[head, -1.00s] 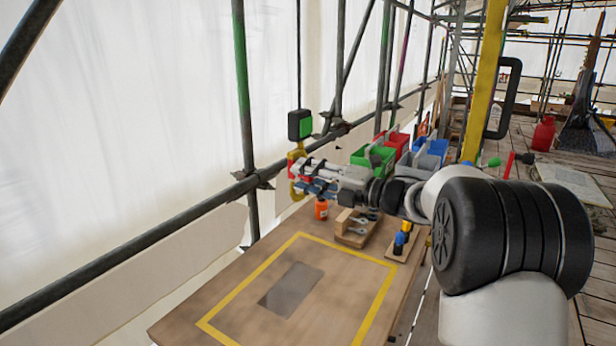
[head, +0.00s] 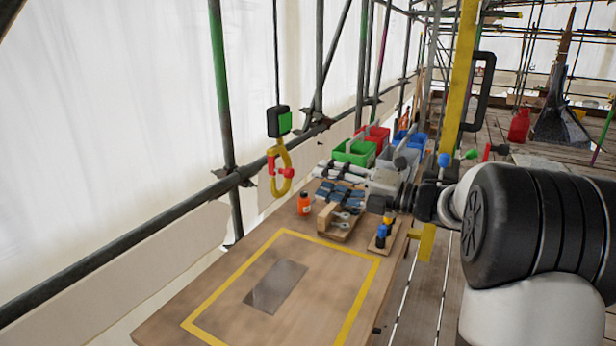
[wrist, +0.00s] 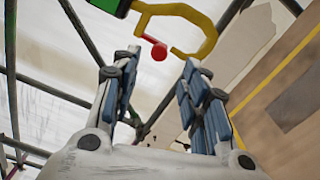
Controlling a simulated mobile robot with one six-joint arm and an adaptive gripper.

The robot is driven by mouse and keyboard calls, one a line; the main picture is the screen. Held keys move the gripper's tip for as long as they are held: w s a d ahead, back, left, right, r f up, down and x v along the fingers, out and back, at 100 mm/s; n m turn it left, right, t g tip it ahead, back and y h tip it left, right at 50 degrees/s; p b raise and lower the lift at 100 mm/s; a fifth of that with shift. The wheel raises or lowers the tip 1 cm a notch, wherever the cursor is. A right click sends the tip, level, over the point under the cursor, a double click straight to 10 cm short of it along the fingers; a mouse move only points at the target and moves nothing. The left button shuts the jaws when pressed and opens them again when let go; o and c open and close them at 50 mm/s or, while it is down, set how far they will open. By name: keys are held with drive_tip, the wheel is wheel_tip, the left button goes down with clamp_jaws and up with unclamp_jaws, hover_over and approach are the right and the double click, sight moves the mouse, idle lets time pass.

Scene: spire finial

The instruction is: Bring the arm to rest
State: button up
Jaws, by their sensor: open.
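My gripper (head: 335,182) is open and empty, held level above the far part of the wooden table in the head view. Its two blue-padded fingers stand apart in the wrist view (wrist: 162,85). A yellow hook (head: 281,172) with a red latch hangs from a black and green block (head: 279,122) on a cable, left of my gripper and apart from it. In the wrist view the hook (wrist: 208,30) shows beyond the fingertips, with nothing between the fingers.
The table (head: 170,322) bears a yellow outline, a grey plate (head: 275,286), an orange bottle (head: 304,204) and a wooden holder (head: 340,228). Green (head: 352,153) and red bins stand behind my gripper. Scaffold poles (head: 222,110) run along the left. A yellow post (head: 460,75) stands near my arm.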

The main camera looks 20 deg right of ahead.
drive_tip(key=shift+v, duration=0.9)
wheel_tip(320, 180, up, 7)
drive_tip(key=m+t+h, duration=0.4)
drive_tip(key=m+h, duration=0.9)
drive_tip(key=m, duration=0.2)
drive_tip(key=s+a+f+m+g, duration=0.3)
drive_tip(key=s+f, duration=0.4)
drive_tip(key=s, duration=0.4)
drive_tip(key=s+a+f+m+g, duration=0.4)
drive_tip(key=s+f+m+g, duration=0.1)
drive_tip(key=s, duration=0.6)
drive_tip(key=s+a+f+m+g, duration=0.4)
drive_tip(key=s+f+m, duration=0.3)
drive_tip(key=s, duration=0.5)
drive_tip(key=shift+f, duration=0.85)
